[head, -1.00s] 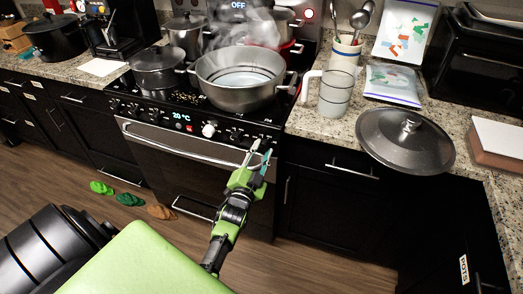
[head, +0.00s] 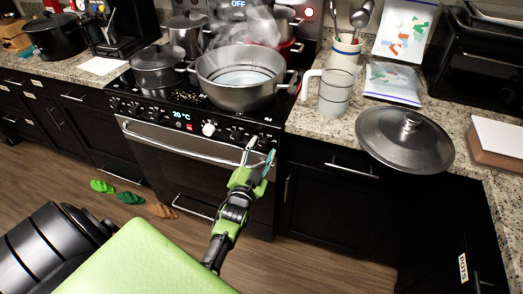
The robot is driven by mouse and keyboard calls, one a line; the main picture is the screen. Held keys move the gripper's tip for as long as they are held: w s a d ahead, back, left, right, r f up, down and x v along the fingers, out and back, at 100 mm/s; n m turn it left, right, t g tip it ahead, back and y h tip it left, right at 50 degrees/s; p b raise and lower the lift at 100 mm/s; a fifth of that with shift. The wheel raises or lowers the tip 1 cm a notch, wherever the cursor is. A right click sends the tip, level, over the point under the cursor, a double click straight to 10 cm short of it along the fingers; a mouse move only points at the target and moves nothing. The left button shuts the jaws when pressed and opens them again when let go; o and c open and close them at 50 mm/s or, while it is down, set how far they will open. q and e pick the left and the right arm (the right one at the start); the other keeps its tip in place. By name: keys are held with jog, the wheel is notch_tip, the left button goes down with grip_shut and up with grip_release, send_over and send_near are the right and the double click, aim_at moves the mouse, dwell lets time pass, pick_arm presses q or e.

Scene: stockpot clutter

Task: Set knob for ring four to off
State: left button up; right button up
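The stove's front panel carries a row of small knobs. Several dark knobs (head: 135,108) sit left of the display (head: 183,115), which reads 20 °C. A white knob (head: 208,129) sits right of the display, and a dark knob (head: 236,134) sits further right. I cannot read which knob is for ring four. My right gripper is not in view.
A steaming grey pot (head: 238,78) stands on the front right ring, and a dark pot (head: 157,68) on the front left. The oven handle (head: 185,145) runs below the panel.

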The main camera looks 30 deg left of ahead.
pick_arm(q)
jog(key=v, duration=1.2)
dwell(0.5)
jog(key=s+d+f+g+h, duration=0.2)
jog(key=s+d+f+g, duration=0.15)
jog(key=f, duration=0.65)
jog(key=s+d+f+g+h, duration=0.15)
jog(key=s+d+f, duration=0.25)
jog(key=f, duration=0.6)
jog(key=s+d+f+g+h, duration=0.1)
jog(key=s+d+f+g, duration=0.25)
jog(key=f, duration=0.65)
jog(key=s+f+g, duration=0.2)
jog(key=s+f, duration=0.3)
jog(key=s, duration=0.5)
jog(key=s+f+g, duration=0.3)
jog(key=s+f, duration=0.3)
jog(key=s, duration=0.3)
jog(key=s+f+g, duration=0.3)
jog(key=s+f, duration=0.2)
jog(key=s, duration=0.5)
jog(key=shift+s+a+f+n+h, duration=0.25)
jog(key=shift+s+f+n+h, duration=0.1)
jog(key=shift+n, duration=0.05)
